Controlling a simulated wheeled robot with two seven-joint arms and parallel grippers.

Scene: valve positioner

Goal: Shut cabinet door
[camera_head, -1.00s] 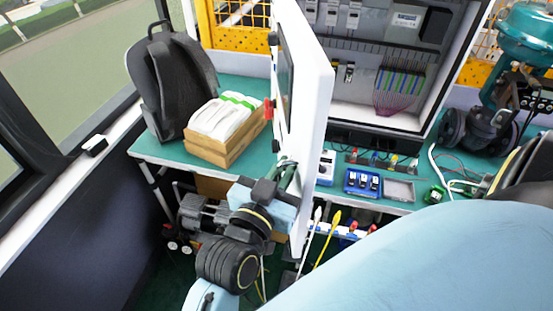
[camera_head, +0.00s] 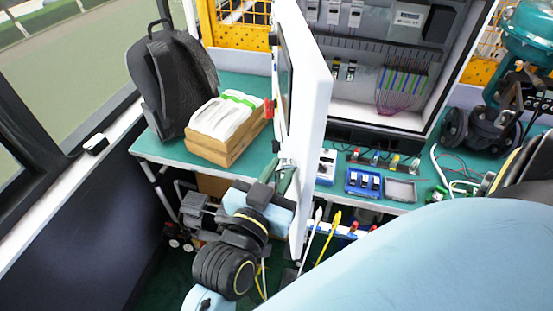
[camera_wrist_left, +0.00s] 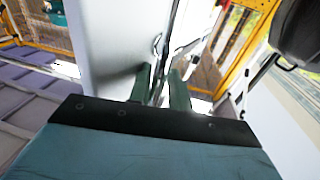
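The white cabinet door (camera_head: 312,130) stands wide open in the head view, seen nearly edge-on, left of the grey cabinet (camera_head: 440,95). The cabinet's inside shows switches and a coloured terminal strip. My left gripper (camera_head: 284,176) is at the door's lower part, on its left side. In the left wrist view the two green fingers (camera_wrist_left: 160,90) are apart, with the edge of the door (camera_wrist_left: 112,45) and dark metal fittings showing between and beyond them. I cannot tell whether the fingers touch the door. My right gripper is not in view.
A green table (camera_head: 235,84) carries a black backpack (camera_head: 172,85), a wooden box of white items (camera_head: 226,135), and a blue tray (camera_head: 362,182). A teal valve (camera_head: 525,35) stands at right. Cables hang at the table's front below the door.

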